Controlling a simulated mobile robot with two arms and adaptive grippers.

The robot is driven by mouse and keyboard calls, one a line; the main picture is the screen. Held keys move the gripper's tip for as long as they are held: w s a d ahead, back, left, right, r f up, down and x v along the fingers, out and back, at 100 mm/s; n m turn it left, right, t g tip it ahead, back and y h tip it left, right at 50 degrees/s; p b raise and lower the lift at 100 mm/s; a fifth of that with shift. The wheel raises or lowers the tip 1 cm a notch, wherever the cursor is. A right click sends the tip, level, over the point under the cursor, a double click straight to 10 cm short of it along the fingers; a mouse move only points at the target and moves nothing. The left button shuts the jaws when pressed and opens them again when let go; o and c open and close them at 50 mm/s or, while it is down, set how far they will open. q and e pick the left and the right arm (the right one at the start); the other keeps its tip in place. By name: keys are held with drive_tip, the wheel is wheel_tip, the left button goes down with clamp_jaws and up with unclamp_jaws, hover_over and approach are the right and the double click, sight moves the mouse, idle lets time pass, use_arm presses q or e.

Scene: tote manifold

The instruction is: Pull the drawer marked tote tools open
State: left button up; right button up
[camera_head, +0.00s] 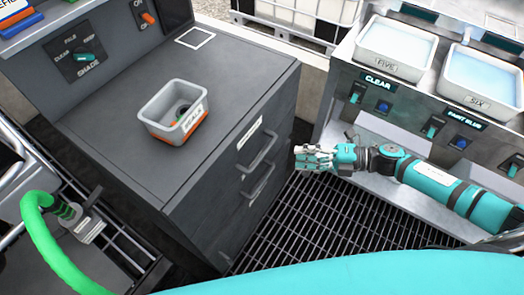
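A dark grey cabinet (188,215) stands left of centre, its drawer front facing right. An upper drawer handle (257,151) and a lower drawer handle (259,182) show on it, both drawers looking shut. An upper white label (250,133) and a lower label (257,191) are too small to read, so I cannot tell which drawer is marked tote tools. My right gripper (306,158) is right of the handles, its fingers pointing left. It looks open and empty, apart from the handles. My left gripper is not in view.
A grey bin with an orange stripe (168,115) sits on the cabinet top. A bench with basins (395,67) and knobs stands at the right, close to my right arm. Dark floor grating (300,225) lies before the drawers. A green hose (45,235) is at the left.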

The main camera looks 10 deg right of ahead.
sight(263, 153)
drive_tip(key=p+x, duration=0.1)
drive_tip(key=x, duration=1)
drive_tip(key=shift+w, duration=0.1)
drive_tip(key=shift+a, duration=0.1)
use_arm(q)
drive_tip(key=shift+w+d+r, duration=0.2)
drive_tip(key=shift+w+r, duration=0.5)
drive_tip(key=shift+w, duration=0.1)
use_arm(e)
clamp_jaws()
